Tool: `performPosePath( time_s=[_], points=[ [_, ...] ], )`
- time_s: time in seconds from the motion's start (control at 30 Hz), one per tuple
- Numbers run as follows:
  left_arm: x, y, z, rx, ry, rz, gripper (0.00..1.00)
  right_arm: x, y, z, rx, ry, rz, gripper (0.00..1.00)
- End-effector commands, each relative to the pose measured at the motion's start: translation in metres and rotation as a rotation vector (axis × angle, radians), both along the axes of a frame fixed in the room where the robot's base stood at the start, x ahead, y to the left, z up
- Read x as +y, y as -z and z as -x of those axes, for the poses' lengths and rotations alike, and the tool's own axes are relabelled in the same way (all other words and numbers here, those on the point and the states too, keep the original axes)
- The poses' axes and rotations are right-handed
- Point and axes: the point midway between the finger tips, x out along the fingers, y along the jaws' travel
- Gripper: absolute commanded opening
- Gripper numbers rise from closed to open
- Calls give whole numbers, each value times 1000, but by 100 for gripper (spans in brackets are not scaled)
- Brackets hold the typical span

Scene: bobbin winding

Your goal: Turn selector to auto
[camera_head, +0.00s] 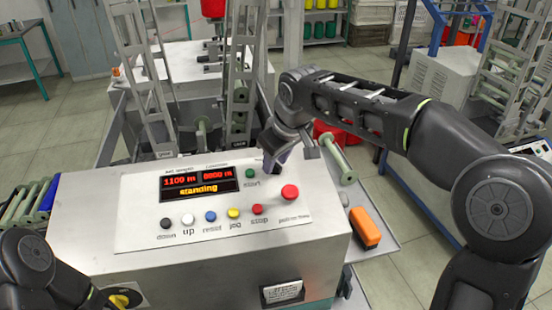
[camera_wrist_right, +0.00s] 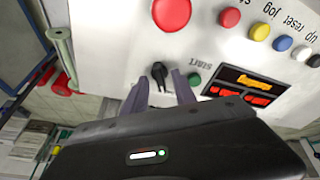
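The selector is a small black knob (camera_wrist_right: 158,75) on the pale control panel, beside the green start button (camera_wrist_right: 194,79). In the right wrist view, my right gripper (camera_wrist_right: 160,86) has one finger on each side of the knob, with gaps showing, so it looks open around it. In the head view, the right gripper (camera_head: 277,160) reaches down to the panel's upper right and largely hides the selector. The panel display (camera_head: 198,185) reads "standing". My left arm shows at the lower left, but its gripper is out of view.
A large red button (camera_head: 290,192) sits close below the right gripper. A row of coloured buttons (camera_head: 210,216) runs along the panel's lower part. An orange block (camera_head: 364,228) and a pale green bobbin (camera_head: 338,159) are right of the machine. Metal frames stand behind.

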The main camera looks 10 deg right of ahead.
Motion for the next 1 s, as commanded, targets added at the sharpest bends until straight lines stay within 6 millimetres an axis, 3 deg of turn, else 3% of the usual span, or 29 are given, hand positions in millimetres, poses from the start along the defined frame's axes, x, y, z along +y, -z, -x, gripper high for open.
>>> performPosePath(
  time_s=[0.27,0.67,1.0],
  points=[
    [0,0,0,0,0,0,36,0,1,0,0,0,0,32],
    [0,0,0,0,0,0,36,0,1,0,0,0,0,0],
    [0,0,0,0,0,0,36,0,1,0,0,0,0,0]
  ],
)
